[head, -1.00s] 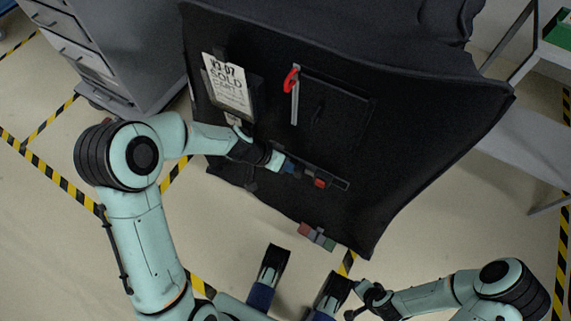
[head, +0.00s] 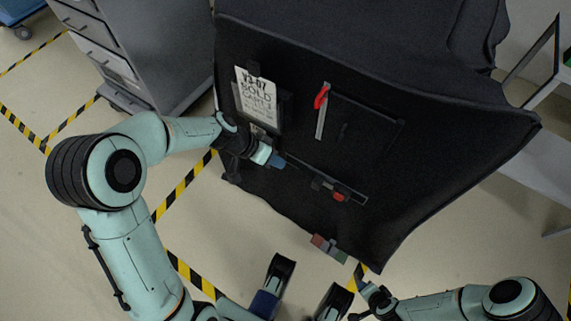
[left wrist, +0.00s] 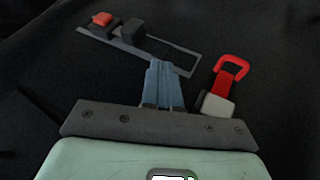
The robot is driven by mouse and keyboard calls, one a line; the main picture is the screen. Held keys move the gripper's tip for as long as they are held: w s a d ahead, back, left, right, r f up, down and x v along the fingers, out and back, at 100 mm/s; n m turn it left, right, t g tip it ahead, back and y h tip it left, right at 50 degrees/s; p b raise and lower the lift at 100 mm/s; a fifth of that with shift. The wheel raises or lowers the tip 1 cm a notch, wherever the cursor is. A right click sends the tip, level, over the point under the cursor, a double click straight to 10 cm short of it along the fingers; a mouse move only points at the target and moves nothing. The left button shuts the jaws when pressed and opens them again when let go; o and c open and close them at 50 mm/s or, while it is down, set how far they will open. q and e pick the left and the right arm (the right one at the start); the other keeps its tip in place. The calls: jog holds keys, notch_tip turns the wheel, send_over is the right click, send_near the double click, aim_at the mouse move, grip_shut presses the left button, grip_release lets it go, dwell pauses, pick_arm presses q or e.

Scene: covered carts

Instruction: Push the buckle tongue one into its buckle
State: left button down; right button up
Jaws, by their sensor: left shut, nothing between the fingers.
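A dark slotted strip (head: 355,196) on the black cover carries a dark block (head: 316,184) and a red-topped block (head: 339,196). They look like the buckle tongue and its buckle. In the left wrist view the dark block (left wrist: 132,31) sits close beside the red-topped block (left wrist: 103,19); I cannot tell whether they are joined. My left gripper (head: 276,161) is shut and empty near the strip's near end, apart from both blocks. Its blue fingers (left wrist: 163,84) are together in the left wrist view. My right gripper (head: 366,294) is small and dark at the bottom.
A red loop with a pale block (left wrist: 218,103) lies right of the fingers. The covered cart also bears a paper label (head: 257,95) and a red pull (head: 321,98) on a grey bar. A coloured block (head: 328,248) is at the cover's lower edge. A grey drawer cabinet (head: 150,50) stands left.

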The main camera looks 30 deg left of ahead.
pick_arm(q)
jog(key=shift+s+a+r, duration=0.1)
jog(key=shift+a+r, duration=0.1)
jog(key=shift+r, duration=0.05)
pick_arm(e)
jog(key=shift+w+r, duration=0.15)
jog(key=shift+w, duration=0.05)
